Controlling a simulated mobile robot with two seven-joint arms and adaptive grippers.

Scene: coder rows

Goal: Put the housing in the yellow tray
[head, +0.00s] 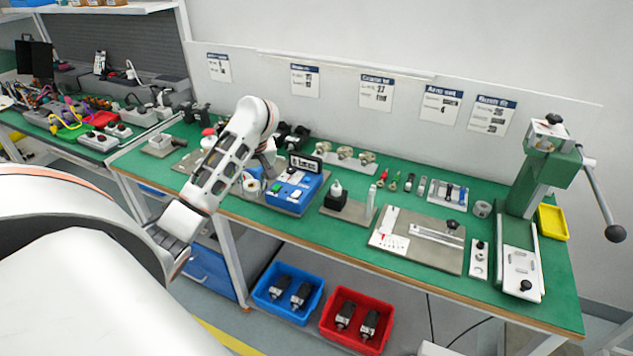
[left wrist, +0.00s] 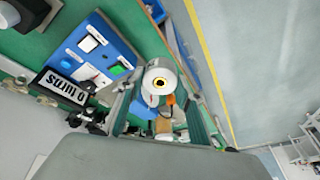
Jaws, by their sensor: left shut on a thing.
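The housing appears to be the pale round part (left wrist: 160,82) with a dark, yellow-ringed centre in the left wrist view. My left gripper (left wrist: 158,105) is shut on it, one finger on each side. In the head view my left gripper (head: 260,172) is beside the left end of the blue box on the green bench, and the pale part (head: 251,186) shows just below it, partly hidden by the arm. I cannot tell whether it touches the bench. The yellow tray (head: 553,222) stands at the far right, behind the green press. My right gripper is not in view.
The blue box (head: 293,193) with a display and buttons is right beside the gripper. A black block (head: 336,203), a metal plate fixture (head: 417,240) and the tall green press (head: 545,170) stand towards the right. Blue and red bins (head: 357,318) sit below the bench.

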